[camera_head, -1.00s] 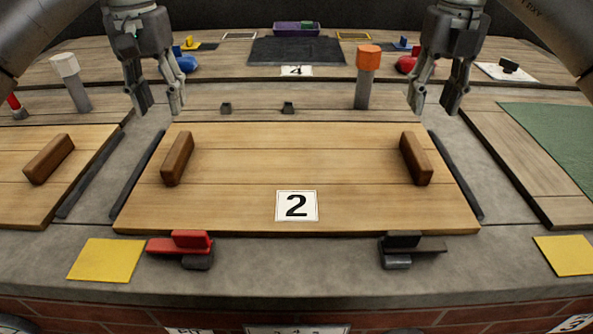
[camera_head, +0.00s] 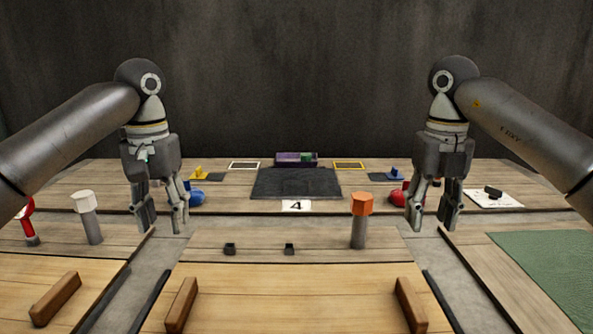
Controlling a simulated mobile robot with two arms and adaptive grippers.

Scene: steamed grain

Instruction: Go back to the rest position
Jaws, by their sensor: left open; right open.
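My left gripper (camera_head: 160,222) hangs with its fingers pointing down at the left, over the gap between the wooden boards. Its fingers are apart with nothing between them. My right gripper (camera_head: 432,220) hangs the same way at the right, open and empty. It is to the right of the orange-topped post (camera_head: 361,205) and apart from it. Both arms come in from the sides at about the same height.
The front wooden board (camera_head: 290,300) has a brown handle at left (camera_head: 181,304) and right (camera_head: 410,304). A white-topped post (camera_head: 83,202) stands at left. A dark mat (camera_head: 295,183) and purple bin (camera_head: 284,160) lie at the back. A green mat (camera_head: 550,265) is at right.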

